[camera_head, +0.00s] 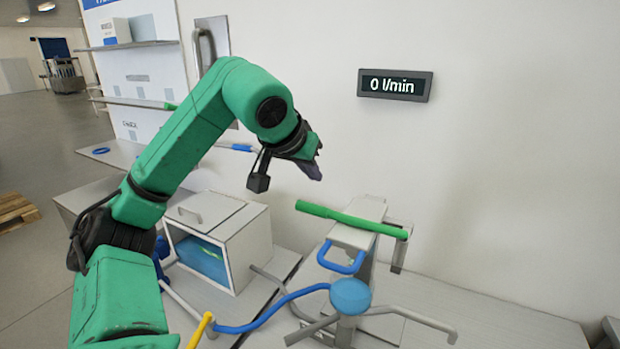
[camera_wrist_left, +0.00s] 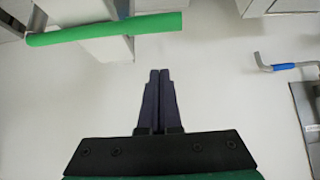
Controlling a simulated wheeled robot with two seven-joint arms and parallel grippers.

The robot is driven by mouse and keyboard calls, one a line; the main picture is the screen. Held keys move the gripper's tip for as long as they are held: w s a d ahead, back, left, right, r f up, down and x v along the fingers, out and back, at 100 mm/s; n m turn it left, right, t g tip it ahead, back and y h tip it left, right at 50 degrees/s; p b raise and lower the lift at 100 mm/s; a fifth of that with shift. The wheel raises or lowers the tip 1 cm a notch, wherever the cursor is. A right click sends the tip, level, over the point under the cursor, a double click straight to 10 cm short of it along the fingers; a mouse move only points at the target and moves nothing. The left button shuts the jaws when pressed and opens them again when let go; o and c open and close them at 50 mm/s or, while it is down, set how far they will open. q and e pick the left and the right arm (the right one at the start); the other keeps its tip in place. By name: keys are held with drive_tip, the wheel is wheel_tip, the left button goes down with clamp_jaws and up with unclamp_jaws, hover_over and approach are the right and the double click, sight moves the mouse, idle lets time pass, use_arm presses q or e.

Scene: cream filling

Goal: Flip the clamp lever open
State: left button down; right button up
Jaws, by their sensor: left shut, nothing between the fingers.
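A long green lever bar (camera_head: 352,218) lies across the top of a grey filling machine (camera_head: 357,236) in the head view; I cannot tell for certain that it is the clamp lever. The bar also shows at the upper left of the left wrist view (camera_wrist_left: 105,28). My left gripper (camera_head: 313,168) hangs above and left of the machine, apart from the bar. In the left wrist view its dark fingers (camera_wrist_left: 160,72) are together with nothing between them. My right gripper is not in view.
A blue U-shaped handle (camera_head: 342,262) and a blue round knob (camera_head: 350,296) sit on the machine's front. A white box (camera_head: 245,240) with a blue interior stands to the left. A display (camera_head: 395,85) on the wall reads 0 l/min. The table right of the machine is clear.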

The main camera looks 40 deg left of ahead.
sight(346, 219)
use_arm(q)
drive_tip(key=f+b, duration=0.1)
drive_tip(key=f, duration=0.1)
drive_tip(key=f+b, duration=0.1)
drive_tip(key=f, duration=0.1)
drive_tip(key=f+b, duration=0.1)
drive_tip(key=f, duration=0.1)
drive_tip(key=shift+w+a, duration=0.1)
drive_tip(key=shift+w, duration=0.3)
drive_tip(key=shift+s+r, duration=0.15)
drive_tip(key=shift+r, duration=0.05)
drive_tip(key=shift+w+f, duration=0.1)
drive_tip(key=shift+w, duration=0.1)
